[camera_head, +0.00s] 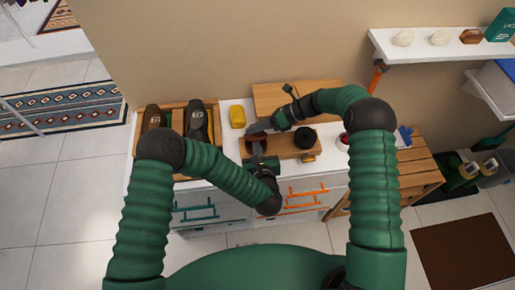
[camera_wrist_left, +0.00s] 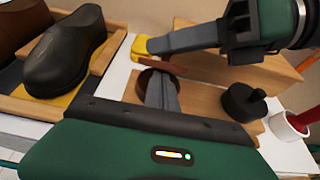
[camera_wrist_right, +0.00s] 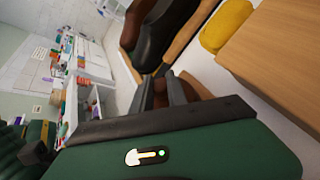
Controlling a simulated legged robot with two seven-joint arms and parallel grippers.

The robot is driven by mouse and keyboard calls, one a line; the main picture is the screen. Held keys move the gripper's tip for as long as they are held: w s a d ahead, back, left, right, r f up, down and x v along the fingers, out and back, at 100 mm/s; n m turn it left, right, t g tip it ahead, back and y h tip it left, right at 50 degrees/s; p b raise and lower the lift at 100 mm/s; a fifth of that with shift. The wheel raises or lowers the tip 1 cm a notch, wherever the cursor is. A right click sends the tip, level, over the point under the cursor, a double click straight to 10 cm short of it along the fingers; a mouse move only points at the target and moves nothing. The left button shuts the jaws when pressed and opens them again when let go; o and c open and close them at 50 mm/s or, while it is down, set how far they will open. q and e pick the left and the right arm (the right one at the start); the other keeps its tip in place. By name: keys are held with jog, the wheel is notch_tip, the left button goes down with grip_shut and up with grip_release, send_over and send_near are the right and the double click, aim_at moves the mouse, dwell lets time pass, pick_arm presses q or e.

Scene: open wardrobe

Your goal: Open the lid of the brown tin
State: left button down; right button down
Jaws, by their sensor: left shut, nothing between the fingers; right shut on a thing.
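The brown tin (camera_head: 249,147) sits on a wooden board (camera_head: 288,147) on the white cabinet top. In the left wrist view the round tin (camera_wrist_left: 145,80) is partly hidden by my left fingers. My left gripper (camera_head: 257,155) is shut and empty, its tips at the tin. My right gripper (camera_head: 252,128) comes in from the right above the tin and is shut on a thin reddish-brown piece, which looks like the lid (camera_wrist_left: 172,66). The lid is tilted over the tin's far side. In the right wrist view a brown piece (camera_wrist_right: 195,86) shows at the fingers.
A yellow sponge (camera_head: 237,116) lies behind the tin. A black knobbed object (camera_head: 304,138) stands right of the tin. A wooden block (camera_head: 268,98) is at the wall. A shelf (camera_head: 440,48) hangs at upper right.

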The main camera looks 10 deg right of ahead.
pick_arm(q)
jog(key=shift+w+a+r+g, duration=0.1)
jog(key=shift+w+r+g, duration=0.2)
jog(key=shift+w+r, duration=0.3)
jog(key=shift+r, duration=0.15)
pick_arm(e)
jog(key=c, duration=1.3)
grip_release()
jog(key=shift+f, duration=0.15)
jog(key=shift+c, duration=0.2)
pick_arm(q)
jog(key=shift+w, duration=0.1)
